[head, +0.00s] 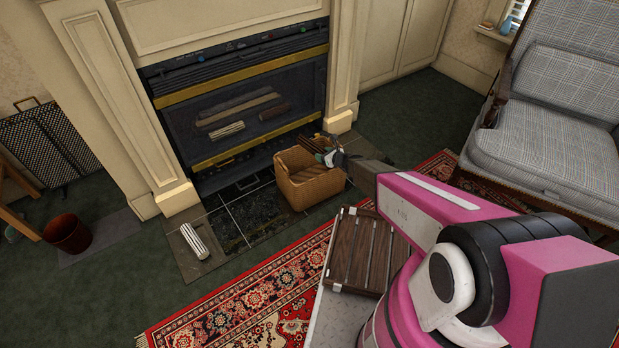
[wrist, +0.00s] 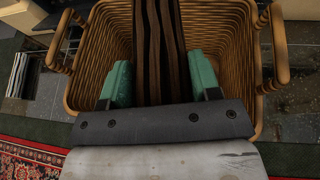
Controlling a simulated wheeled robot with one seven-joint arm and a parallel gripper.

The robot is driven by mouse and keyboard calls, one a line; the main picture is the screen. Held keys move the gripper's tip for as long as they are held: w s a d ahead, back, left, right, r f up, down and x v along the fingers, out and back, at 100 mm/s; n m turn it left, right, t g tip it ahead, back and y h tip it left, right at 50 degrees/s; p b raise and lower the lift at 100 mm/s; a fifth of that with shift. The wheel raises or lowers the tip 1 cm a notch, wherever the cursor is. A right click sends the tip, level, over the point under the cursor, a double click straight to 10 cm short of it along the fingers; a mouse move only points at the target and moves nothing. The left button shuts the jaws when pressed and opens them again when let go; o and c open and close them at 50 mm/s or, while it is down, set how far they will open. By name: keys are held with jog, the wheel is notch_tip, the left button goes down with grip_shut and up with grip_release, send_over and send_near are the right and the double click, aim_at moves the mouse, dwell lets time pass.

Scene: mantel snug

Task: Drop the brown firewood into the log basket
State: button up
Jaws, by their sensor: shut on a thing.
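The log basket (head: 308,188) is woven wicker and stands on the hearth in front of the fireplace. It also fills much of the wrist view (wrist: 222,45), with a handle at each side. My gripper (head: 331,157) has green fingers and is over the basket's back right part in the head view. In the wrist view my gripper (wrist: 158,82) is shut on the brown firewood (wrist: 158,45), a dark ridged piece between the fingers. The firewood (head: 314,143) shows only partly in the head view. It lies across the basket opening in the wrist view; its height above the basket floor is hard to tell.
A pale log (head: 195,241) lies on the hearth tiles at left. The fireplace (head: 240,100) holds several logs behind its front. A slatted wooden crate top (head: 357,250) is beside my arm. A red patterned rug (head: 235,318) and a plaid armchair (head: 550,115) are nearby.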

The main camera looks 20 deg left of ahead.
jog(key=o, duration=1.2)
jog(key=shift+d, duration=0.1)
jog(key=v, duration=1)
jog(key=shift+s+d+r, duration=0.15)
jog(key=shift+s+d, duration=0.05)
jog(key=shift+d, duration=0.05)
